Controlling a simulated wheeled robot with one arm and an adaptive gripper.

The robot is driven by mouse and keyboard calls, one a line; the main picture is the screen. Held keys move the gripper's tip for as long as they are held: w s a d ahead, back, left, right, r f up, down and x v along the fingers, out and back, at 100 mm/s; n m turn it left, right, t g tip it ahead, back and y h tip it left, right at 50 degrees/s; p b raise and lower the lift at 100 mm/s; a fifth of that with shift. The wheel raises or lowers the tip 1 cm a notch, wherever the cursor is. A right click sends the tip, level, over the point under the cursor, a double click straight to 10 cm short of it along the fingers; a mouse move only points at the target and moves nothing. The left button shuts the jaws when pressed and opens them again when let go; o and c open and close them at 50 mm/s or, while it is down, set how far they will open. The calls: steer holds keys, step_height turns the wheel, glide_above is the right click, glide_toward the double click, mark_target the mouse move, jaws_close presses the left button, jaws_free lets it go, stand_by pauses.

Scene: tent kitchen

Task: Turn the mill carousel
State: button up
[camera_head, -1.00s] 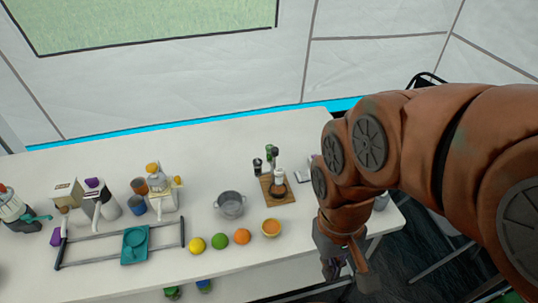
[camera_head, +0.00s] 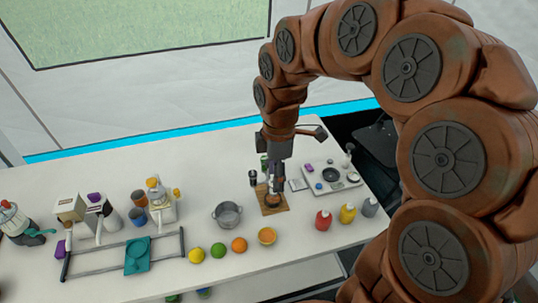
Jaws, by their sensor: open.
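The mill carousel (camera_head: 284,208) stands on the white table right of centre, a light wooden square base with a darker round part on it. My gripper (camera_head: 271,185) hangs over it, pointing down, with its fingers open. The gripper covers most of the carousel's top and the pale mill that stands there. A dark mill (camera_head: 253,178) shows just left of the gripper, and a bit of green shows behind it. I cannot tell whether the fingers touch anything.
A grey tray (camera_head: 331,180) with small items is at the right.

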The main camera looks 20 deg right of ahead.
steer(key=w+d+f+n+p, duration=0.1)
steer(key=w+n, duration=0.2)
steer(key=w, duration=0.2)
steer(key=w+f+n+p, duration=0.1)
steer(key=w+n, duration=0.2)
steer(key=w, duration=0.2)
steer(key=w+d+f+n+p, duration=0.1)
steer(key=w+n, duration=0.2)
steer(key=w, duration=0.3)
steer(key=shift+d+f+n+t+p, duration=0.15)
steer(key=shift+d+n+t+p, duration=0.2)
steer(key=shift+n+t, duration=0.05)
steer(key=shift+w+d+f, duration=0.15)
steer(key=shift+w+f, duration=0.05)
steer(key=shift+w+f+n, duration=0.1)
steer(key=shift+f+n, duration=0.2)
steer(key=shift+f, duration=0.05)
steer(key=shift+f+p, duration=1.6)
steer(key=shift+f, duration=2)
steer(key=shift+c, duration=0.3)
jaws_close()
